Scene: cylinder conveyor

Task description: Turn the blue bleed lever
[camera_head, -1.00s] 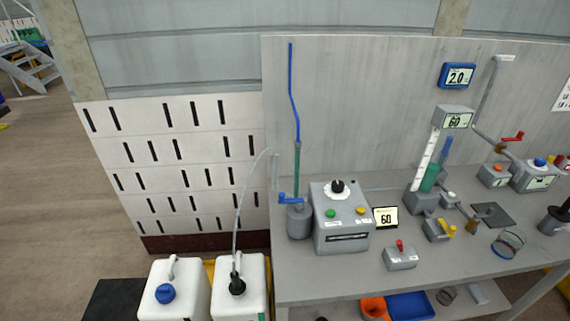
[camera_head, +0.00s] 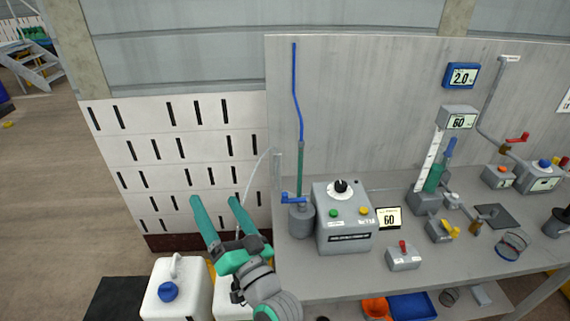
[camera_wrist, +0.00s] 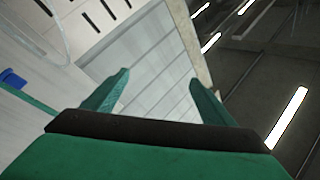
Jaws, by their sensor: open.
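The blue bleed lever (camera_head: 293,198) sits on top of a small grey cylinder (camera_head: 301,222) at the left end of the bench, below a green and blue vertical tube (camera_head: 298,120). My gripper (camera_head: 213,200) is open and empty, fingers pointing up, to the left of the lever and apart from it, above the white canisters. In the wrist view my gripper (camera_wrist: 155,85) shows its two fingers spread with nothing between them. A blue piece at the left edge (camera_wrist: 12,78) of the wrist view joins a green tube; I cannot tell whether it is the lever.
A grey control box (camera_head: 342,222) with a black knob stands right of the lever. White canisters (camera_head: 172,295) stand on the floor at front left. A thin clear hose (camera_head: 252,180) rises behind my gripper. The slotted white wall (camera_head: 160,150) is behind.

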